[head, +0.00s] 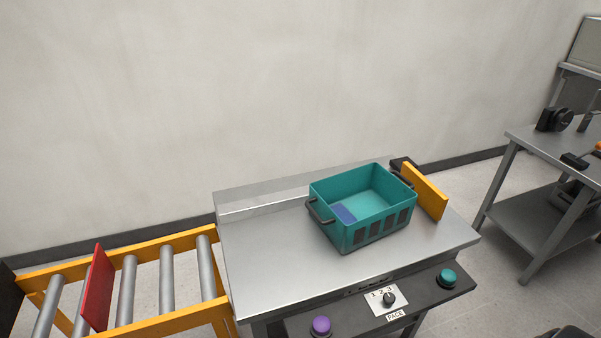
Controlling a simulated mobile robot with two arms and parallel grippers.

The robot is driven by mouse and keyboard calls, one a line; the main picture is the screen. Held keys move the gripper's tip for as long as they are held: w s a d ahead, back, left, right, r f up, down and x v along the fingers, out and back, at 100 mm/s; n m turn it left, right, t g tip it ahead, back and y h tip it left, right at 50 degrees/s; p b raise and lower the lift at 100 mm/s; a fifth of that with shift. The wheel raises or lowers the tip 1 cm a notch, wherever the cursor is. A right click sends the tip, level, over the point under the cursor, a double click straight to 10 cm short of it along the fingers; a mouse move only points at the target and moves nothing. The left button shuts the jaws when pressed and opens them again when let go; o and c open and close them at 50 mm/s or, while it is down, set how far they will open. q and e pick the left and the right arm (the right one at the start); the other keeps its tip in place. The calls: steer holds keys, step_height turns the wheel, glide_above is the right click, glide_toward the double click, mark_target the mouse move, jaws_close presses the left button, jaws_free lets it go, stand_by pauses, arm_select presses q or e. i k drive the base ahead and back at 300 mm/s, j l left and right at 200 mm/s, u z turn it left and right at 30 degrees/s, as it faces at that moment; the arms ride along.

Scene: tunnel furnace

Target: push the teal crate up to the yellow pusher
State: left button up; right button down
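The teal crate (375,232) stands upright on the steel table (270,265), right of the table's middle. It has slotted sides and a dark handle at each end. A blue patch (344,213) shows on its inner floor, and the rest of the floor looks bare. The yellow pusher (424,191) is an upright plate at the table's right end. The crate's right end is close to the pusher; I cannot tell whether its right handle touches the plate. Neither of my grippers is in view.
A roller conveyor (165,280) with yellow rails and a red plate (97,288) adjoins on the left. A front panel carries a purple button (321,326), a PACE dial (389,298) and a teal button (447,278). A grey side table (540,140) stands right. The table's left half is clear.

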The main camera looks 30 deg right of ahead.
mark_target(382, 205)
steer(key=l+u, duration=0.2)
steer(key=l, duration=0.25)
steer(key=k+l+u, duration=0.2)
steer(key=l, duration=0.25)
steer(key=l+u, duration=0.2)
steer(key=l, duration=0.2)
steer(key=k+l+u, duration=0.15)
steer(key=l, duration=0.25)
steer(key=k+l+u, duration=0.2)
steer(key=l, duration=0.2)
steer(key=k+l+u, duration=0.4)
steer(key=l, duration=0.3)
steer(key=k+l+u, duration=0.2)
steer(key=l, duration=0.2)
steer(key=l+u, duration=0.25)
steer(key=l, duration=0.15)
steer(key=k+l+u, duration=0.2)
steer(key=l, duration=0.15)
steer(key=k+l+u, duration=0.2)
steer(key=l, duration=0.15)
steer(key=l+u, duration=0.25)
steer(key=l, duration=0.35)
steer(key=l+u, duration=0.25)
steer(key=l, duration=0.3)
steer(key=k+l+u, duration=0.1)
steer(key=l+u, duration=0.15)
steer(key=l, duration=0.35)
steer(key=k+l+u, duration=0.1)
steer(key=l+u, duration=0.2)
steer(key=l, duration=0.25)
